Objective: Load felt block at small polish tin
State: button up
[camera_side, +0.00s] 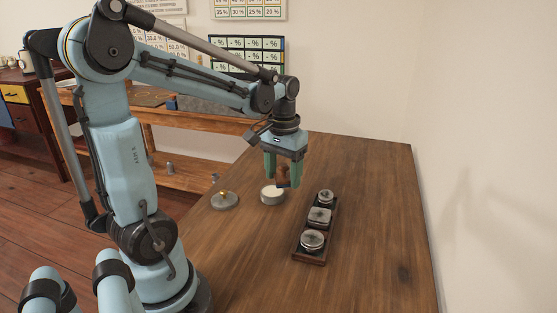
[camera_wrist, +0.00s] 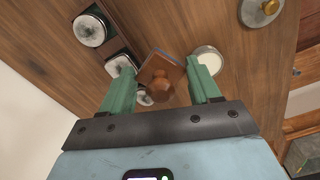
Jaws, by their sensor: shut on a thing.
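The felt block (camera_side: 283,174) is a brown wooden block with a round knob and a thin blue edge. My gripper (camera_side: 284,180) is shut on it and holds it above the table. In the wrist view the block (camera_wrist: 160,74) sits tilted between the green fingers (camera_wrist: 162,68). The small polish tin (camera_side: 272,195) is a round, open tin with pale contents, standing on the table just below and slightly left of the block. In the wrist view the tin (camera_wrist: 209,58) shows beside the right finger, partly hidden by it.
A dark wooden rack (camera_side: 298,256) with three pewter lidded pieces stands on the right of the tin. A round grey lid with a brass knob (camera_side: 224,200) lies left of the tin. The table's right side is clear up to the wall.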

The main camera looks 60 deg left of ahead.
aim_at(272, 192)
jog(key=w+a+f+n, duration=0.2)
jog(key=a+f+n, duration=0.15)
jog(key=a, duration=0.65)
jog(key=shift+a+f, duration=0.15)
jog(key=shift+f, duration=1.1)
jog(key=shift+a+f, duration=0.1)
jog(key=shift+f, duration=1.15)
jog(key=shift+f, duration=0.6)
jog(key=shift+r, duration=0.1)
notch_tip(272, 192, up, 7)
dwell(0.8)
dwell(0.3)
